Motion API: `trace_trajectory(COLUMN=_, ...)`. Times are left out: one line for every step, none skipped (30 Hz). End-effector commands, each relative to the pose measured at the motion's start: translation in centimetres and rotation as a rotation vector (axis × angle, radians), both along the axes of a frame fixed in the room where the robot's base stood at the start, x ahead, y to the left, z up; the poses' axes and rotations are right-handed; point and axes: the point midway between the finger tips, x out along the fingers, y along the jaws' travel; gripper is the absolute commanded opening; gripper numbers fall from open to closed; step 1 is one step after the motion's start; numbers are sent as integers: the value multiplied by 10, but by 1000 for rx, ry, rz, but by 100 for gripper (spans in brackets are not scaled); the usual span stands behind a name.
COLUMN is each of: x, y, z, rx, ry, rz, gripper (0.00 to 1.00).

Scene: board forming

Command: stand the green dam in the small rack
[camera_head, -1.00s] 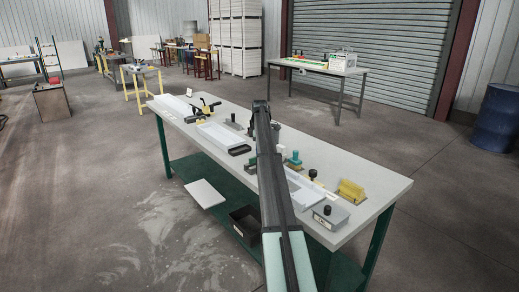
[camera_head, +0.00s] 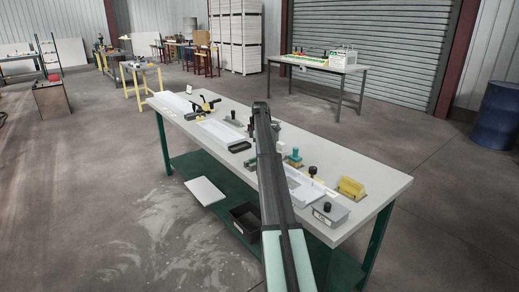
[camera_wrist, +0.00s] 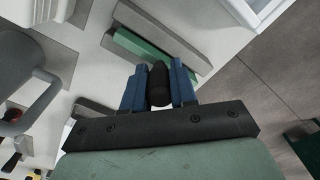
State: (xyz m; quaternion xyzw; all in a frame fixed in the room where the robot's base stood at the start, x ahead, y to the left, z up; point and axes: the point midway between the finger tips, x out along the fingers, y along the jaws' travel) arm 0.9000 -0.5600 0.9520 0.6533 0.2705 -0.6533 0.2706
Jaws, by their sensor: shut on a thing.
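In the wrist view my gripper (camera_wrist: 158,88) has its two blue fingers shut on a black knob (camera_wrist: 158,84). The green dam (camera_wrist: 140,46) shows just beyond the fingers as a long green bar, and the knob appears to belong to it. The joint between knob and bar is hidden. Grey bars (camera_wrist: 165,25) run alongside the green bar, close to it; they look like part of the small rack, but I cannot tell whether the dam is seated.
The long white-topped bench (camera_head: 375,172) carries a teal piece (camera_head: 294,158), a yellow piece (camera_head: 351,187), a grey box with a black knob (camera_head: 328,214) and a black tray (camera_head: 239,146). In the wrist view a grey handled tool (camera_wrist: 35,85) lies left of the gripper.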

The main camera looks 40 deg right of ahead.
Motion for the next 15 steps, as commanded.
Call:
trace_trajectory(x=0, y=0, z=-1, rx=0, ry=0, rz=0, gripper=0)
trace_trajectory(x=0, y=0, z=-2, rx=0, ry=0, rz=0, gripper=0)
trace_trajectory(x=0, y=0, z=-3, rx=0, ry=0, rz=0, gripper=0)
trace_trajectory(x=0, y=0, z=-3, rx=0, ry=0, rz=0, gripper=0)
trace_trajectory(x=0, y=0, z=-4, rx=0, ry=0, rz=0, gripper=0)
trace_trajectory(x=0, y=0, z=-5, rx=0, ry=0, rz=0, gripper=0)
trace_trajectory(x=0, y=0, z=-5, rx=0, ry=0, rz=0, gripper=0)
trace_trajectory(x=0, y=0, z=-6, rx=0, ry=0, rz=0, gripper=0)
trace_trajectory(x=0, y=0, z=-7, rx=0, ry=0, rz=0, gripper=0)
trace_trajectory(x=0, y=0, z=-7, rx=0, ry=0, rz=0, gripper=0)
trace_trajectory(x=0, y=0, z=-8, rx=0, ry=0, rz=0, gripper=0)
trace_trajectory(x=0, y=0, z=-9, rx=0, ry=0, rz=0, gripper=0)
trace_trajectory(x=0, y=0, z=-9, rx=0, ry=0, rz=0, gripper=0)
trace_trajectory(x=0, y=0, z=-10, rx=0, ry=0, rz=0, gripper=0)
trace_trajectory(x=0, y=0, z=-10, rx=0, ry=0, rz=0, gripper=0)
